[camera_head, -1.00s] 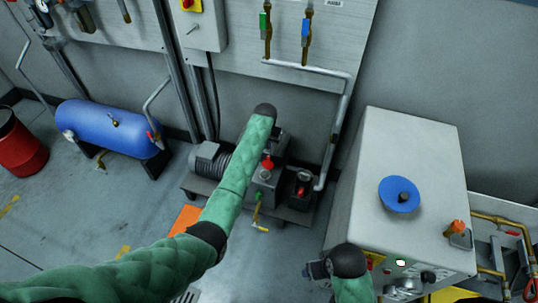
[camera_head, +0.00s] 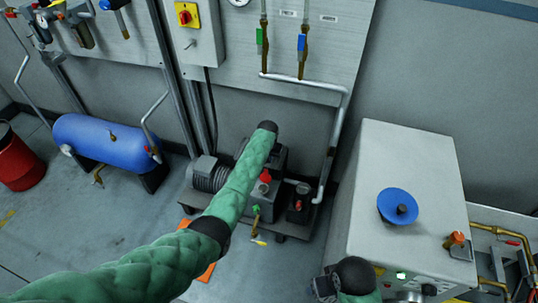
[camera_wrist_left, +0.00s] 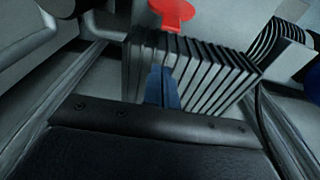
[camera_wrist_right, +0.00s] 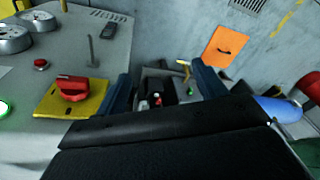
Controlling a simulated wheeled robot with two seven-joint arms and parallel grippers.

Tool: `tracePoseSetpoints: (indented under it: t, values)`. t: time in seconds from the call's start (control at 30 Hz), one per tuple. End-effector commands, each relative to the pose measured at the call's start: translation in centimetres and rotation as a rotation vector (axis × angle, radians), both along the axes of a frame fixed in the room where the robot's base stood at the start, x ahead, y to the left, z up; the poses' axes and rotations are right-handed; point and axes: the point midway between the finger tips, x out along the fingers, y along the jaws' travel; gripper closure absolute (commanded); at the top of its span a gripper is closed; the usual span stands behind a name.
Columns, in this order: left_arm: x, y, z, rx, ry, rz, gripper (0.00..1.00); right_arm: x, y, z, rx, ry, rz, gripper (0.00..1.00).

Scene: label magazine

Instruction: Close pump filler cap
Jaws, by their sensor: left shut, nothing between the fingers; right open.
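The pump (camera_head: 213,174) stands on a low base by the wall, with a ribbed motor at its left. A red round cap (camera_head: 265,176) shows on the pump beside my left forearm; I cannot tell its seating. In the left wrist view a red disc-shaped part (camera_wrist_left: 172,12) sits at the top, above dark ribs. My left gripper (camera_wrist_left: 165,88) is shut and empty, its fingertips in front of the ribs and below the red part. In the head view my arm hides it. My right gripper (camera_wrist_right: 165,88) is open and empty, beside the cabinet; it shows also in the head view (camera_head: 325,287).
A grey cabinet (camera_head: 405,150) with a blue handwheel (camera_head: 398,206) stands right of the pump. A blue tank (camera_head: 105,142) and red drum (camera_head: 20,160) are at the left. A pipe (camera_head: 335,140) runs down the wall. Floor is clear between tank and pump.

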Motion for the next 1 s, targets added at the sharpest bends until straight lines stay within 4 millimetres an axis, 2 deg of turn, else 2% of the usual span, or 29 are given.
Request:
tracePoseSetpoints:
  t: [0.17,0.27,0.57,0.73,1.0]
  values:
    - [0.1,-0.1,-1.4,0.001,0.002,0.000,1.00,-0.1,0.0,0.0,0.001,0.002,-0.001,0.29]
    - [-0.4,0.1,-1.0,0.000,0.000,0.000,1.00,0.0,0.0,0.3,0.001,-0.002,-0.003,0.29]
    - [-2.1,0.6,-0.7,-0.001,-0.001,0.000,1.00,1.0,0.0,-3.0,-0.011,0.012,-0.005,0.29]
    - [-2.9,0.9,-0.5,0.000,-0.001,0.000,1.00,1.7,-0.3,-5.7,-0.024,0.013,-0.002,0.29]
    - [-3.6,1.2,-0.4,0.000,0.001,0.000,1.00,1.9,-0.1,-7.4,-0.022,0.014,-0.002,0.29]
